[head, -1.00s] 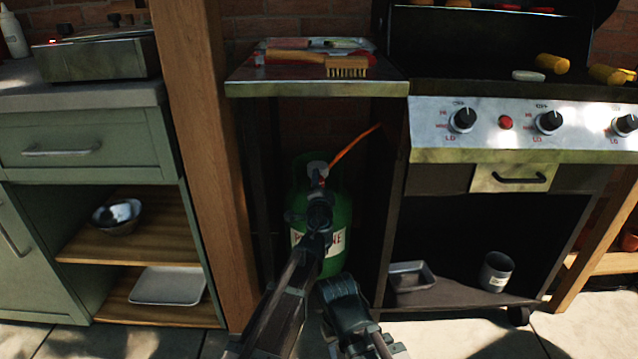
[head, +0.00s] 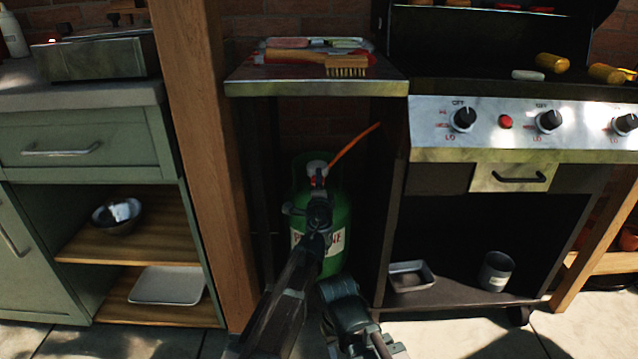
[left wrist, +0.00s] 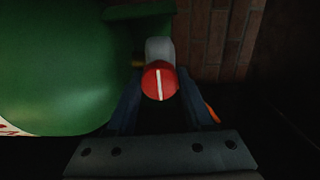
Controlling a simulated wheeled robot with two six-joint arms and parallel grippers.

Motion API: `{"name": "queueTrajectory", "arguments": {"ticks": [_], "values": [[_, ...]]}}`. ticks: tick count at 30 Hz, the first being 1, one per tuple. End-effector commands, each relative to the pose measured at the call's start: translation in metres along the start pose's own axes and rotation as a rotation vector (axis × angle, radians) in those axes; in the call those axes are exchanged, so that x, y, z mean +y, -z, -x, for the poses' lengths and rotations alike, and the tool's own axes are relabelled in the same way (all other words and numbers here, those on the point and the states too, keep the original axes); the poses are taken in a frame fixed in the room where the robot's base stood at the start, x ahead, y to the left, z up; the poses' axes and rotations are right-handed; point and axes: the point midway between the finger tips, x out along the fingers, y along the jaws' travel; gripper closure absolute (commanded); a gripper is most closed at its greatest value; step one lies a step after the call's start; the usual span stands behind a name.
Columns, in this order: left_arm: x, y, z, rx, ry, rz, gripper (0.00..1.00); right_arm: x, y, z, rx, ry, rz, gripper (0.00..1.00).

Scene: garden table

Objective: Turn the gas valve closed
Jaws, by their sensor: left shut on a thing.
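The green gas tank (head: 338,215) stands upright in the bay under the side shelf, its white label partly hidden by my arm. Its red valve knob (left wrist: 160,81) has a white line that runs nearly upright in the left wrist view. My left gripper (head: 318,186) reaches to the top of the tank. In the left wrist view its fingers lie on both sides of the knob, shut on it. An orange hose (head: 352,145) rises to the right from the valve.
The side shelf (head: 310,88) overhangs the tank and bears a wooden brush (head: 345,66). A wooden post (head: 200,150) stands left of the bay. The grill cart (head: 440,155) with knobs stands right, with a tray (head: 410,276) and a mug (head: 495,271) below.

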Motion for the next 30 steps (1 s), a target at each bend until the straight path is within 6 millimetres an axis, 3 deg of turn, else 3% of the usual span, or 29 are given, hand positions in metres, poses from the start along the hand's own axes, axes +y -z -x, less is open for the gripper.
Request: {"name": "queueTrajectory", "arguments": {"ticks": [5,6,9,22,30], "values": [[0.000,0.000,0.001,0.000,0.000,0.002,1.00,0.000,0.000,0.000,0.000,0.000,0.000,0.50],[0.000,0.000,0.001,0.000,0.000,0.002,0.41,0.000,0.000,0.000,0.000,0.000,0.000,0.50],[0.000,0.000,0.001,0.000,0.000,0.002,0.23,0.000,0.000,0.000,0.000,0.000,0.000,0.50],[0.000,-0.001,0.004,0.000,0.000,0.002,0.21,0.000,0.000,0.000,0.000,0.000,0.000,0.50],[0.000,-0.007,0.030,-0.003,0.000,0.002,0.21,0.000,0.000,0.000,0.000,0.000,0.000,0.50]]}}
